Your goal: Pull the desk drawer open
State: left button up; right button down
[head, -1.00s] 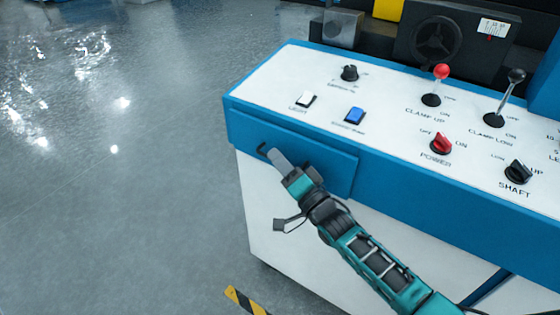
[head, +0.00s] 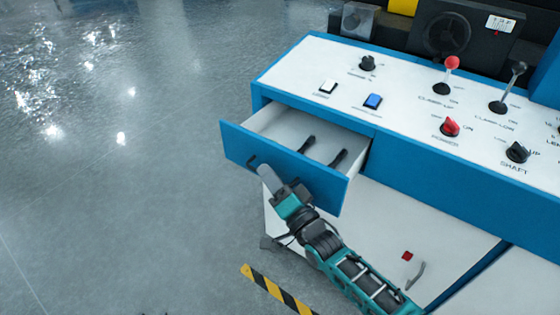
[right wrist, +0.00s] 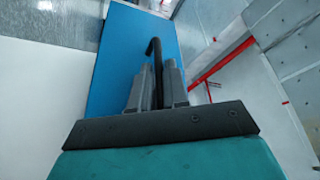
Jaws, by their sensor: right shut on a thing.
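The desk drawer (head: 285,160) with a blue front stands pulled out from the white and blue machine desk. Its white inside shows, with two dark handled objects (head: 338,158) lying in it. My right gripper (head: 264,171) is at the drawer front, shut on the dark drawer handle (head: 252,161). In the right wrist view the two grey fingers (right wrist: 157,85) close on the black hooked handle (right wrist: 153,47) in front of the blue drawer front (right wrist: 118,60). My left gripper is not in view.
The desk top (head: 410,110) carries a white button, a blue button (head: 373,101), knobs and levers, including a red-tipped one (head: 451,64). A yellow and black floor stripe (head: 275,289) lies below. Open grey floor (head: 120,210) spreads on the left.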

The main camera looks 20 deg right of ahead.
jog(key=s+a+p, duration=0.1)
jog(key=s+a, duration=0.3)
jog(key=a, duration=0.1)
dwell(0.4)
jog(key=c, duration=1.5)
grip_release()
jog(key=shift+s, duration=0.1)
jog(key=v, duration=1.2)
jog(key=shift+s+f, duration=0.1)
jog(key=shift+s, duration=0.3)
